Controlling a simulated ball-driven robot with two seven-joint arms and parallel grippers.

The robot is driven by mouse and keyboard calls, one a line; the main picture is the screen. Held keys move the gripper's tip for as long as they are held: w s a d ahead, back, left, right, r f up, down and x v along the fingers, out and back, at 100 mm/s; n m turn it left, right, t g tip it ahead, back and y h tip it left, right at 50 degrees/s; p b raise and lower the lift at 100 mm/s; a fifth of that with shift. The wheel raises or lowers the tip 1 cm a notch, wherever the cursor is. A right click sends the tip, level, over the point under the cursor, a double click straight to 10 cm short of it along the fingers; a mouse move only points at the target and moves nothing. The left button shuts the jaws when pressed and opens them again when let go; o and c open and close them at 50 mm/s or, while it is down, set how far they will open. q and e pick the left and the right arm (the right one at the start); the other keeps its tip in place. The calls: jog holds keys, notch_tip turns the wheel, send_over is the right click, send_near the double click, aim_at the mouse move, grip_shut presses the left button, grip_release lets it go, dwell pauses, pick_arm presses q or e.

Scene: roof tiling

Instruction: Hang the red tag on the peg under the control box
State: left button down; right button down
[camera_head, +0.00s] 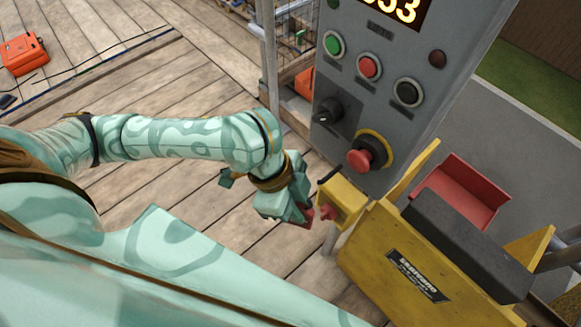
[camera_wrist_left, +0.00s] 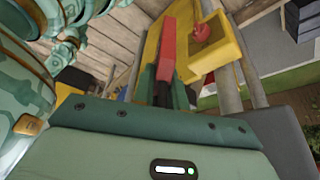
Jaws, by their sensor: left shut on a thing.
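My left gripper (camera_head: 304,215) is shut on the red tag (camera_head: 300,224), just below and left of the grey control box (camera_head: 345,75). In the left wrist view the tag (camera_wrist_left: 168,45) sticks up from between the dark fingertips (camera_wrist_left: 164,85). A small yellow box (camera_head: 347,198) under the control box carries a red peg (camera_head: 328,212). The peg also shows in the left wrist view (camera_wrist_left: 202,33), right of the tag, with a small gap between them. Small teal parts at the left of the wrist view may be my right gripper (camera_wrist_left: 66,42); its fingers are too unclear to judge.
A red emergency button (camera_head: 360,160) protrudes just above the yellow box. A large yellow machine panel (camera_head: 385,255) and a red tray (camera_head: 462,190) stand to the right. Plank flooring (camera_head: 190,80) lies open to the left, with an orange case (camera_head: 22,55) far off.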

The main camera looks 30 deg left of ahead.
pick_arm(q)
jog(key=w+d+f+b, duration=0.1)
jog(key=w+d+b, duration=0.1)
jog(key=w, duration=0.4)
jog(key=shift+f, duration=0.2)
dwell(0.4)
jog(key=shift+w+d+f, duration=0.1)
dwell(0.4)
jog(key=c, duration=1.3)
grip_release()
jog(key=shift+c, duration=0.2)
